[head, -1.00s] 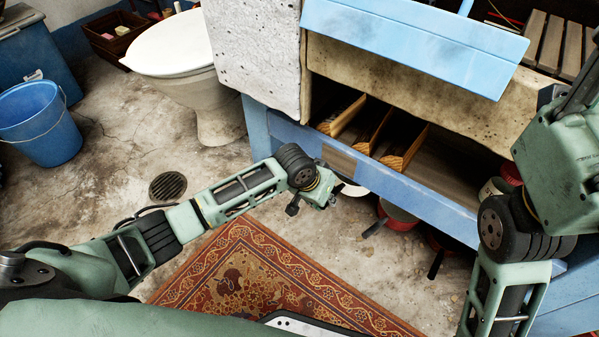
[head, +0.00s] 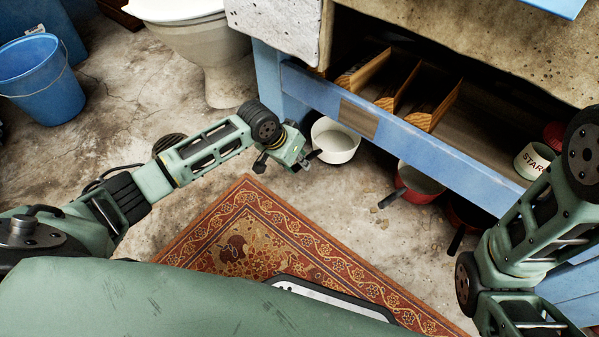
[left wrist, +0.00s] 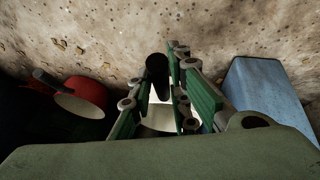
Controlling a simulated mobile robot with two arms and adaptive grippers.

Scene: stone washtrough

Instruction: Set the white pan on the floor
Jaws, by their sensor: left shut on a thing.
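The white pan (head: 336,141) is upright beside the blue front beam of the washtrough, low over the floor (head: 345,195). I cannot tell whether its base touches the floor. My left gripper (head: 309,157) is at the pan's near left side, shut on its dark handle. In the left wrist view the dark handle (left wrist: 157,72) stands between the fingers, and part of the white pan (left wrist: 160,118) shows behind them. The fingers hide the rest of it. My right arm shows at the right, but its gripper is out of view.
Red pans (head: 417,182) with dark handles stand under the trough's blue beam (head: 420,148), right of the white pan. A patterned rug (head: 250,250) lies in front. A toilet (head: 205,50) and blue bucket (head: 40,80) stand at the left. Bare floor lies between rug and trough.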

